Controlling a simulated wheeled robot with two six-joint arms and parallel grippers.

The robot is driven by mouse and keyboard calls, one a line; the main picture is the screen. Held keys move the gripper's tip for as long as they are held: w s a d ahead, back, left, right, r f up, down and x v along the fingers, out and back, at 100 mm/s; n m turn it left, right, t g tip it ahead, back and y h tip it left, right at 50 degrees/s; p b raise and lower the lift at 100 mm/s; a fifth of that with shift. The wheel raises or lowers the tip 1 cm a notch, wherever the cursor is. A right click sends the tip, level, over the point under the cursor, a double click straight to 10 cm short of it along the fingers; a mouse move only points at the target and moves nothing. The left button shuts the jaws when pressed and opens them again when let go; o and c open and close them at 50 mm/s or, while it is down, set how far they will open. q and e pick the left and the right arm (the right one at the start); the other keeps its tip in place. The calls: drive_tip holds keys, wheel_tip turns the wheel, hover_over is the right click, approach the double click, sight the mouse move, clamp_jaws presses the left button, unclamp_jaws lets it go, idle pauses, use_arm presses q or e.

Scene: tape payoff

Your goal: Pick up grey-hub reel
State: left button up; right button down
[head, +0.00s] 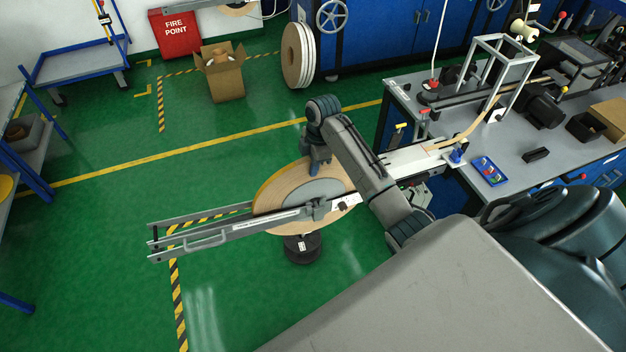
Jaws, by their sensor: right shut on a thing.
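The grey-hub reel (275,187) is a wide tan disc with a grey centre, in the middle of the head view. It lies tilted at the grey metal bars of the payoff stand (190,241), which cross in front of its lower part. My right gripper (316,170) comes down from above and is shut on the reel near its upper edge. The fingertips are small here, and the exact grip spot is partly hidden by my wrist. My left gripper is not in view.
A black round base (302,250) stands under the reel. A grey workbench (405,88) with a metal frame and small parts is at the right. White-sided reels (298,55) stand by blue cabinets. An open cardboard box (225,82) sits behind on clear green floor.

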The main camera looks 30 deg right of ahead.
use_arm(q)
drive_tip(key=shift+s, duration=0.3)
use_arm(e)
drive_tip(key=shift+a, duration=0.1)
drive_tip(key=shift+w+r, duration=0.1)
drive_tip(key=shift+w, duration=0.05)
idle(0.4)
drive_tip(key=shift+r, duration=0.1)
